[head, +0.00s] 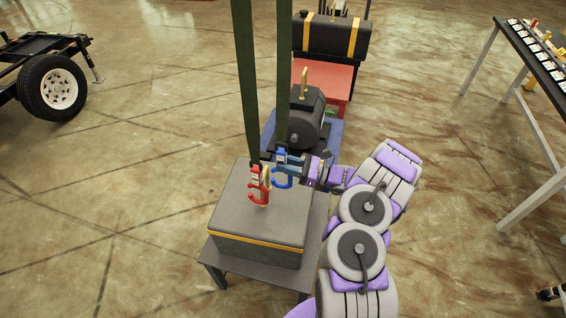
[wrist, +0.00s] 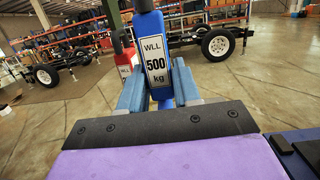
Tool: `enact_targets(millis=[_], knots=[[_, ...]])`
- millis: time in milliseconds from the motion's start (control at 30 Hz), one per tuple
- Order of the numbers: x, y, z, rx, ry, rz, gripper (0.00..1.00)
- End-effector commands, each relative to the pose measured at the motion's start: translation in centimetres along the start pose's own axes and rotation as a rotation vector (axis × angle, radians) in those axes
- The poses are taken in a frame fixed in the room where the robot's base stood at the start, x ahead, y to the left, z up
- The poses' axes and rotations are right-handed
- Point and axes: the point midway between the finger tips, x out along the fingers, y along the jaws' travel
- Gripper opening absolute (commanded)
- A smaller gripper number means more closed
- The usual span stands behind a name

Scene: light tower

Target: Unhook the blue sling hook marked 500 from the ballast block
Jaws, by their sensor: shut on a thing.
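The blue sling hook (head: 281,178) hangs from a dark green sling above the right part of the ballast block's top. In the wrist view its shank (wrist: 153,50) bears a "WLL 500 kg" label. My gripper (head: 290,161) is shut on the hook's shank, with a blue finger on each side. The red sling hook (head: 259,186) hangs from the other sling, just left of the blue one; it also shows in the wrist view (wrist: 122,62). The ballast block (head: 262,207) is grey with a yellow stripe. A lifting eye (head: 266,172) shows partly behind the hooks; I cannot tell whether the blue hook is through it.
The block stands on a dark low table (head: 262,262). Behind it are a black motor (head: 300,118) with a yellow eye and a black tank (head: 333,38) on a red stand. A long bench (head: 525,50) stands at the right, a trailer wheel (head: 51,87) at the left. Floor between is clear.

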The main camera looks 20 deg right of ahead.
Motion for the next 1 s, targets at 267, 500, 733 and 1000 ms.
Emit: enact_targets(millis=[267,500,733,1000], knots=[[-1.1,0.0,0.3,-0.001,-0.001,-0.001,0.0],[-2.0,-0.1,0.5,-0.001,-0.002,-0.002,0.0],[-2.9,0.0,0.7,-0.001,-0.003,0.0,0.0],[-3.9,0.0,0.5,0.0,-0.004,0.0,0.0]])
